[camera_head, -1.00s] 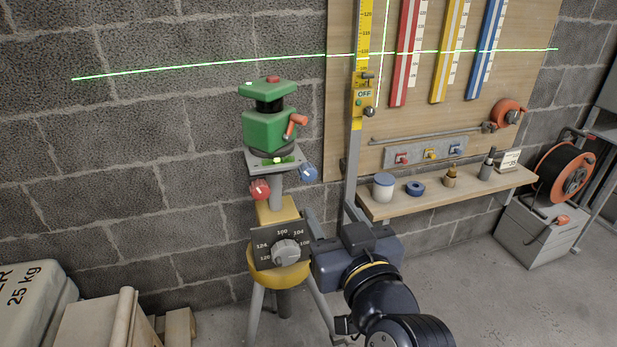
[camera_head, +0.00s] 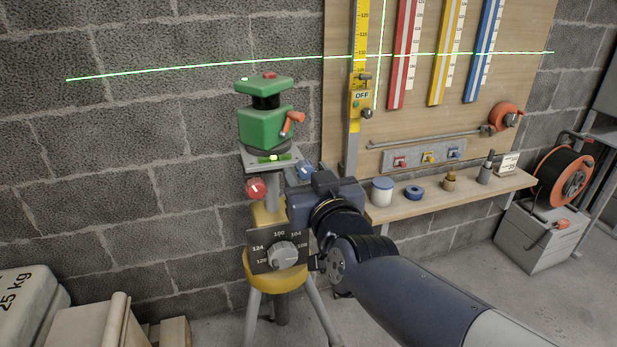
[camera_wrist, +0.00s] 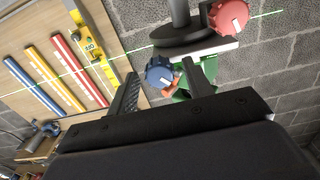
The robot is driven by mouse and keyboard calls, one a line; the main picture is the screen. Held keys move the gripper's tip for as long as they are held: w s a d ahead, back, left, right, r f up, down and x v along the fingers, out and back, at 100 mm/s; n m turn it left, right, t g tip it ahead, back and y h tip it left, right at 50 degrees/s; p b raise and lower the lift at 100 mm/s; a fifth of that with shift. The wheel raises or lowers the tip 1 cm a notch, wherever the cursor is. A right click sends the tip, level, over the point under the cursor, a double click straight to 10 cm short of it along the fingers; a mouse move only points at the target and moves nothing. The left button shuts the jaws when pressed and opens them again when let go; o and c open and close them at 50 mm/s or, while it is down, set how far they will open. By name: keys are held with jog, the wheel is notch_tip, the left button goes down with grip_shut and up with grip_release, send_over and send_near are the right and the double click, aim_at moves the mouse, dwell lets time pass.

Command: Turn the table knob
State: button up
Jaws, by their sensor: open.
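A tripod carries a small levelling table (camera_head: 246,156) with a green laser level (camera_head: 265,128) on top. A red knob (camera_head: 256,188) and a blue knob (camera_head: 304,170) sit under the table; both also show in the wrist view, the red knob (camera_wrist: 229,16) at the top right and the blue knob (camera_wrist: 160,72) near the centre. A grey dial knob (camera_head: 284,254) is on a black numbered plate below. My gripper (camera_wrist: 172,68) is open, and the blue knob appears between its fingertips. I cannot tell whether they touch it. My gripper partly hides the blue knob in the head view.
A wooden shelf (camera_head: 450,196) with small jars and tools is to the right, below a board with coloured scales. A yellow staff (camera_head: 357,110) stands behind the gripper. A cable reel (camera_head: 565,176) is far right. Bags and boards lie at lower left.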

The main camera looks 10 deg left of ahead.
jog(key=c, duration=1)
jog(key=shift+r+n+p, duration=0.1)
jog(key=shift+n+p, duration=0.25)
jog(key=shift+n, duration=0.05)
jog(key=n+p, duration=0.1)
jog(key=n, duration=0.1)
jog(key=shift+n+p, duration=0.35)
jog(key=shift+n, duration=0.05)
jog(key=shift+n+p, duration=0.75)
jog(key=shift+n, duration=1.35)
